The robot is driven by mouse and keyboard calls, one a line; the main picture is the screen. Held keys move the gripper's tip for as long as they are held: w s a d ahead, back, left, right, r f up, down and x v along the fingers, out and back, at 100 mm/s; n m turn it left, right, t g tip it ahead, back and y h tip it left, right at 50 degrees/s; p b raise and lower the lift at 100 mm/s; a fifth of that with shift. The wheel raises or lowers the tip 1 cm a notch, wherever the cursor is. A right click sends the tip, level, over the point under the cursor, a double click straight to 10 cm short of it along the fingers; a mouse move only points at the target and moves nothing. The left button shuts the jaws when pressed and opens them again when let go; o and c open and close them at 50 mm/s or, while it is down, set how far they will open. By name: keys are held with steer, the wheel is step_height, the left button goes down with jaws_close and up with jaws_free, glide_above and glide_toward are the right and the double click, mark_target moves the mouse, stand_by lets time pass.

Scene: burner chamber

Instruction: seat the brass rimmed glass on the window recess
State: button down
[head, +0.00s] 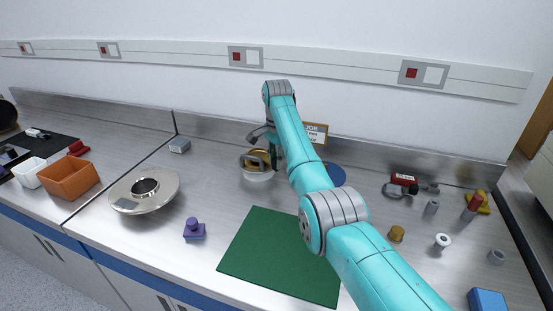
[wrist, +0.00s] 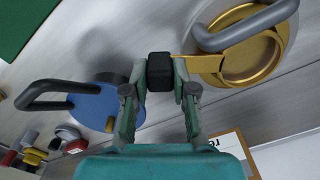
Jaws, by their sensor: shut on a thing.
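The brass rimmed glass (wrist: 246,58) shows as a gold ring at the upper right of the wrist view, with a gold tab running to a black block (wrist: 160,71). My gripper (wrist: 159,88) is shut on that block, its fingers on either side. In the head view the brass ring (head: 262,155) is over a pale round base (head: 258,176), close to my gripper (head: 274,160). I cannot tell whether ring and base touch. A grey curved handle (wrist: 245,29) crosses the ring. I cannot tell for certain which part is the window recess.
A steel flanged disc (head: 160,192) with a dark central opening stands left. A blue disc (wrist: 85,104) with a dark handle lies beside my gripper. A green mat (head: 280,255) is clear in front. A purple knobbed piece (head: 194,230) and several small parts stand around; a sign (head: 315,132) stands behind.

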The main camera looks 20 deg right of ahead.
steer(key=shift+f, duration=0.65)
steer(key=c, duration=0.9)
jaws_free()
steer(key=shift+o, duration=0.2)
